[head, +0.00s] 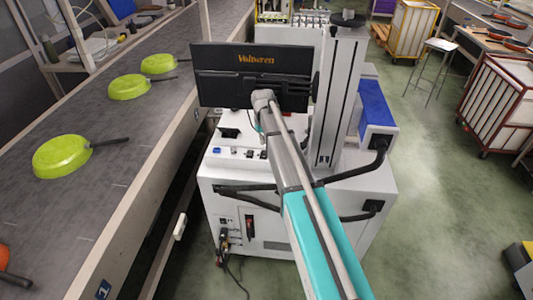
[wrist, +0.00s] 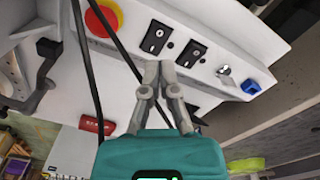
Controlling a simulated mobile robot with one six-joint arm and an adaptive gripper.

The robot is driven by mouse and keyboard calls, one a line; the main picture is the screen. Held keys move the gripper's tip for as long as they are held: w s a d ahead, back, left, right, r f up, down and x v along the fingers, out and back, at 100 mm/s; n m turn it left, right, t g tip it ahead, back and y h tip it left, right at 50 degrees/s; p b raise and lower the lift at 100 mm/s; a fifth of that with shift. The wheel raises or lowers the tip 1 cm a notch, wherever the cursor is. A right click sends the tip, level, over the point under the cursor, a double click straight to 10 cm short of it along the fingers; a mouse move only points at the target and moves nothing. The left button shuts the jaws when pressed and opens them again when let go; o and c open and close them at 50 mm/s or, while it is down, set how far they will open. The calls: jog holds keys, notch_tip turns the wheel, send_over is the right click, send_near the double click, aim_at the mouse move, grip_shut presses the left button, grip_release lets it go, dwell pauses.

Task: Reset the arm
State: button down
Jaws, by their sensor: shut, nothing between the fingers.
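My gripper (wrist: 158,66) shows in the middle of the wrist view. Its two grey fingers are together at the tips, with nothing between them. It is apart from the pans and holds none of them. In the head view my arm reaches from the bottom edge to the middle, and the fingers cannot be made out there. A green pan edge (wrist: 246,165) shows at the lower right of the wrist view.
A grey conveyor (head: 105,190) runs along the left. On it lie green pans, a near one (head: 60,156), a middle one (head: 128,87) and a far one (head: 157,64), plus part of an orange pan (head: 4,258). Carts (head: 497,103) and a stool (head: 437,46) stand right. Green floor (head: 440,210) is open.

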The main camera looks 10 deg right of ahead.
jog(key=shift+s, duration=0.45)
jog(key=s+d+m, duration=0.1)
jog(key=s+m, duration=0.1)
jog(key=s, duration=2.6)
jog(key=shift+d, duration=0.1)
